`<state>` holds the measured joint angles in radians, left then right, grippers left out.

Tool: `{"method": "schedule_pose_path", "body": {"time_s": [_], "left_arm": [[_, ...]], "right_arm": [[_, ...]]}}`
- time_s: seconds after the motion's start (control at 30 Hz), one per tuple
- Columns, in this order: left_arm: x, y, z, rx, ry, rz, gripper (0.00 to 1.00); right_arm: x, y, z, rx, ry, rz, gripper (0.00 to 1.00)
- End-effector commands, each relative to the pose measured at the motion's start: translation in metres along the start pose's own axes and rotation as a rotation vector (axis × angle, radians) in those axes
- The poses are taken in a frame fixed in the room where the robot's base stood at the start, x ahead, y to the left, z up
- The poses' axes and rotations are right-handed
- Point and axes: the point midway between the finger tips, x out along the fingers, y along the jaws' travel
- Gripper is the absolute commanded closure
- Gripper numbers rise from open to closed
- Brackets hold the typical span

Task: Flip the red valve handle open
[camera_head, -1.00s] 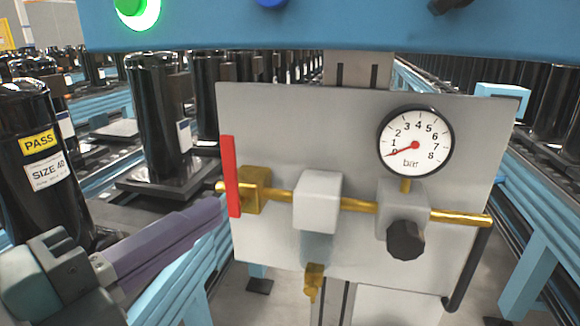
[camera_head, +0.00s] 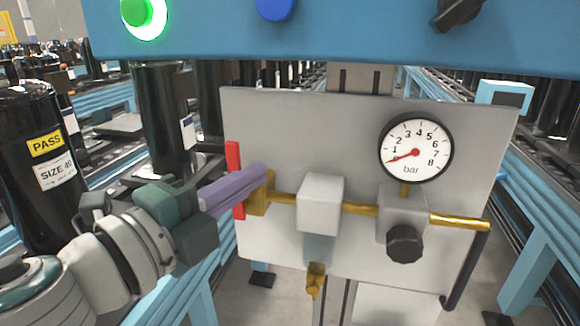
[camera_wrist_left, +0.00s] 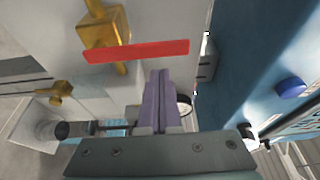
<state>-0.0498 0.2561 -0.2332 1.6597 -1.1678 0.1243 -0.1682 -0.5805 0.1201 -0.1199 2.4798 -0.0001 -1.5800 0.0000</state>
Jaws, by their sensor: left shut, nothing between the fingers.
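The red valve handle (camera_head: 233,158) is a flat bar standing upright at the left end of the brass pipe (camera_head: 360,209), crosswise to it. My left gripper (camera_head: 257,176) is shut and empty, its purple fingers crossing in front of the handle's middle and hiding that part and some of the brass valve body (camera_head: 262,200). In the left wrist view the handle (camera_wrist_left: 140,51) lies across the picture, just beyond the tips of the shut fingers (camera_wrist_left: 160,74). I cannot tell whether they touch. My right gripper is not in view.
A grey panel (camera_head: 290,120) carries the valve, a pressure gauge (camera_head: 416,148) with its needle near zero, and a black knob (camera_head: 404,244). A blue box (camera_head: 340,35) with buttons overhangs the top. Black compressors (camera_head: 35,150) stand at left.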

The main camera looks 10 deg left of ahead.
Motion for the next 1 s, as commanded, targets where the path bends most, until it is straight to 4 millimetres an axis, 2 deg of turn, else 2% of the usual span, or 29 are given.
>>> {"method": "schedule_pose_path", "body": {"time_s": [0.2,1.0], "left_arm": [[-0.004,0.0,0.011,-0.001,0.0,0.0,1.0],[-0.006,0.0,0.017,-0.072,0.0,-0.024,1.0]], "right_arm": [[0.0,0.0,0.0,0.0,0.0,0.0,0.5],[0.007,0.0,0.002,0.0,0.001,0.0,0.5]]}}
